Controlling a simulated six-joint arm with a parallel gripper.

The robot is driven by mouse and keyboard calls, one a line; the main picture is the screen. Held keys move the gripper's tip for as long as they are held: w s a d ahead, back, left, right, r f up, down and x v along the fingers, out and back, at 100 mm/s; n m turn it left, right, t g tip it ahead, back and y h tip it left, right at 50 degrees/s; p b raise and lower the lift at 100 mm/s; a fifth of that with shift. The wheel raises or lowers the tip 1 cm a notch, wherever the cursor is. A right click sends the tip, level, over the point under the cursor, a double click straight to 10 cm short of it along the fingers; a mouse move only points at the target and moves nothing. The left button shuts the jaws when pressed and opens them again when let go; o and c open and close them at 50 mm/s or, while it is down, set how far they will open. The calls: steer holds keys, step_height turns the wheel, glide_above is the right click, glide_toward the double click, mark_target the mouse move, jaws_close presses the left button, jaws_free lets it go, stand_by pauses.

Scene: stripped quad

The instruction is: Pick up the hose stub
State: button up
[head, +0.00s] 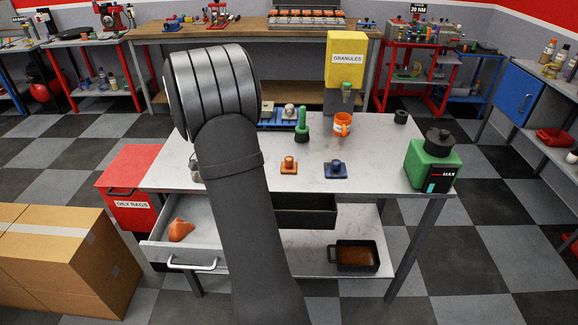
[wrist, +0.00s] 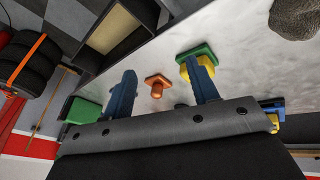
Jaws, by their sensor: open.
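A short dark cylinder (head: 401,116) on the right back part of the workbench top (head: 375,150) looks like the hose stub, though I cannot be sure. I cannot make it out in the wrist view. My gripper (wrist: 161,68) shows in the wrist view as two blue fingers spread apart, with nothing held between them. An orange knobbed piece (wrist: 157,86) shows in the gap between the fingers, apart from them, on the grey bench surface. In the head view my gripper is hidden behind my own arm.
An open drawer (head: 205,245) juts out at front left.

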step_height(320, 180, up, 8)
steer(key=m+t+y, duration=0.1)
steer(key=m, duration=0.1)
glide_above(289, 158)
steer(key=s+a, duration=0.4)
steer(key=s, duration=0.1)
steer(key=shift+t, duration=0.3)
steer(key=x, duration=1.7)
steer(key=shift+a+f, duration=0.1)
steer(key=shift+f, duration=0.1)
steer(key=shift+c, duration=0.4)
steer(key=c, duration=1.1)
